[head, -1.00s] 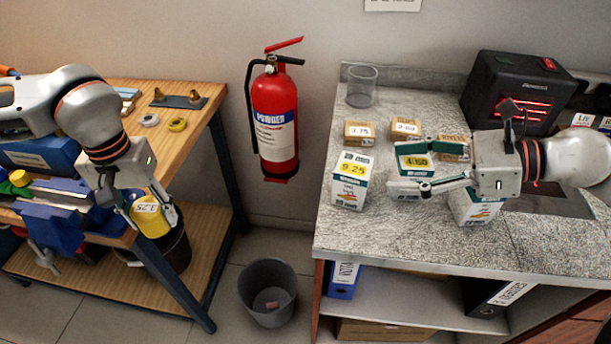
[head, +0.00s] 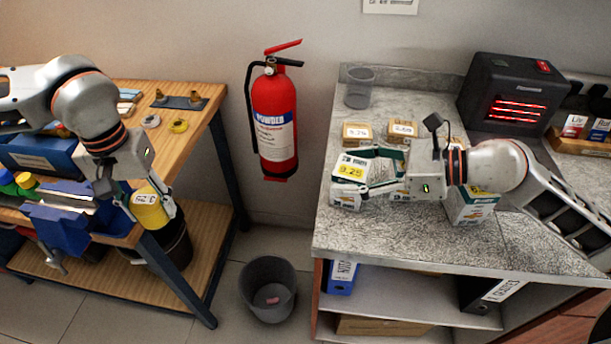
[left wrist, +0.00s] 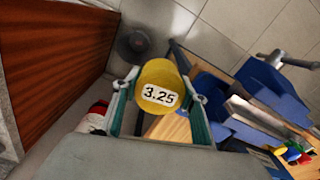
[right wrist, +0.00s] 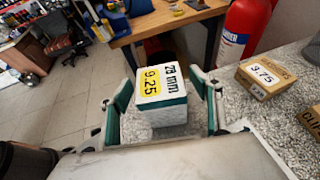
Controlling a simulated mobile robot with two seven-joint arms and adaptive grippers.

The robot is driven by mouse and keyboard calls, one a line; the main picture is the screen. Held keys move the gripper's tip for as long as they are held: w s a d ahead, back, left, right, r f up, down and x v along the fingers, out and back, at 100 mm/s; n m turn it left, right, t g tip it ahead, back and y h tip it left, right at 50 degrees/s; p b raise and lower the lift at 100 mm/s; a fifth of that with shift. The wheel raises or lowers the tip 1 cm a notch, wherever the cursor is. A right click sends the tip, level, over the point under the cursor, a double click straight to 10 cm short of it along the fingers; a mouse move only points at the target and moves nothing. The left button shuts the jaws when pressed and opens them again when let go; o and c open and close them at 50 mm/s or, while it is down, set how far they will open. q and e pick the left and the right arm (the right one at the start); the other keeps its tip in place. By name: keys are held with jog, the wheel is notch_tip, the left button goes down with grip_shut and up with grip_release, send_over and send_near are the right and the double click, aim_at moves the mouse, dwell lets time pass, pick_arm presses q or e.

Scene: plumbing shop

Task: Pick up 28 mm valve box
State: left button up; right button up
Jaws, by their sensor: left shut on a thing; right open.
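The 28 mm valve box (right wrist: 161,92) is a white and green box with a yellow 9.25 label on top, standing upright on the stone counter. In the head view the valve box (head: 347,186) is at the counter's left part. My right gripper (head: 366,170) is open, its fingers reaching around the box from the right; in the right wrist view the fingers (right wrist: 164,103) stand on both sides of it with visible gaps. My left gripper (head: 150,204) is shut on a yellow cylinder marked 3.25 (left wrist: 159,87), held by the wooden bench's edge.
Two small brown boxes (head: 357,131) (head: 402,130) stand behind. Another white box (head: 470,206) stands right, under my right arm. The front counter is clear.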

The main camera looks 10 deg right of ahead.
jog(key=shift+w+a+f, duration=0.1)
jog(key=shift+a, duration=0.1)
jog(key=c, duration=1.6)
